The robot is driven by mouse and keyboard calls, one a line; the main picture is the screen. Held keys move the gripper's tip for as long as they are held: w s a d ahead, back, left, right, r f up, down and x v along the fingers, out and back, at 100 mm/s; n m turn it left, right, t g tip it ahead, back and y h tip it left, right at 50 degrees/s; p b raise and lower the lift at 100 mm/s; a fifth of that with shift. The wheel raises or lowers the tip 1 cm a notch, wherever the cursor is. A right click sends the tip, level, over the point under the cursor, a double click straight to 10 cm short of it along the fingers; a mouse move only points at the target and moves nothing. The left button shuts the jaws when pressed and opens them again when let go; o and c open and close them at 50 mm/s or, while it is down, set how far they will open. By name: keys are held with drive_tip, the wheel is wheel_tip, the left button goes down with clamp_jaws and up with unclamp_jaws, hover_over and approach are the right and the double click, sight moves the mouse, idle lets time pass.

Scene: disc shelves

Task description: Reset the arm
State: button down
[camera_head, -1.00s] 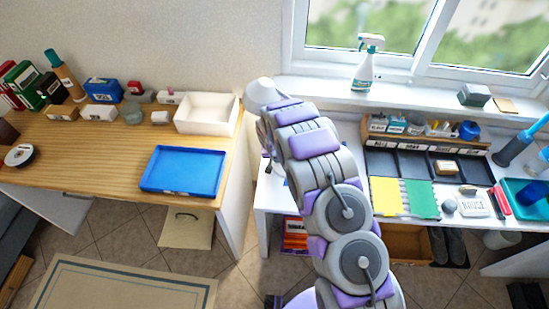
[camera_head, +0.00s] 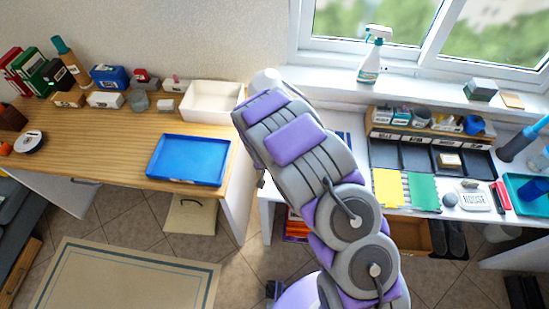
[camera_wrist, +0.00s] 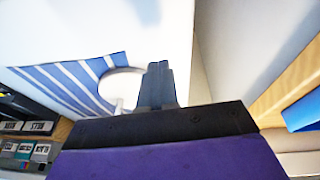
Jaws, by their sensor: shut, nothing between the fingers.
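My arm (camera_head: 300,150), grey with purple pads, rises from the bottom right of the head view and leans up and left, in front of the gap between two tables. My gripper (camera_wrist: 157,86) shows in the wrist view as two dark fingers pressed together, with nothing between them. In the head view the gripper is hidden behind my arm links. The wrist view shows a white surface and a blue-and-white striped thing (camera_wrist: 65,80) beyond the fingers.
A wooden table (camera_head: 100,150) at left bears a blue tray (camera_head: 188,160) and a white bin (camera_head: 210,103). A white table at right bears dark trays, a yellow sheet (camera_head: 388,188) and a green sheet (camera_head: 423,191). A spray bottle (camera_head: 373,55) stands on the windowsill.

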drive_tip(key=shift+s, duration=0.6)
drive_tip(key=shift+w+d+r, duration=0.1)
drive_tip(key=shift+d+r, duration=0.05)
drive_tip(key=shift+r, duration=0.05)
drive_tip(key=s+d+r+m+g+h, duration=0.1)
drive_tip(key=s+d+r, duration=0.3)
drive_tip(key=d+r, duration=0.55)
drive_tip(key=s+d+r+m+g+h, duration=0.1)
drive_tip(key=s+d+r, duration=0.3)
drive_tip(key=d+r, duration=0.55)
drive_tip(key=s+r+g+y, duration=0.1)
drive_tip(key=s+r, duration=0.4)
drive_tip(key=s, duration=0.4)
drive_tip(key=s+d+r+n+g+y, duration=0.1)
drive_tip(key=s+r, duration=0.4)
drive_tip(key=s, duration=0.4)
drive_tip(key=s+r+g, duration=0.1)
drive_tip(key=s+r, duration=0.4)
drive_tip(key=s, duration=0.5)
drive_tip(key=shift+d+r+n+y, duration=0.15)
drive_tip(key=shift+d+n+y, duration=0.05)
drive_tip(key=shift+n+y, duration=0.2)
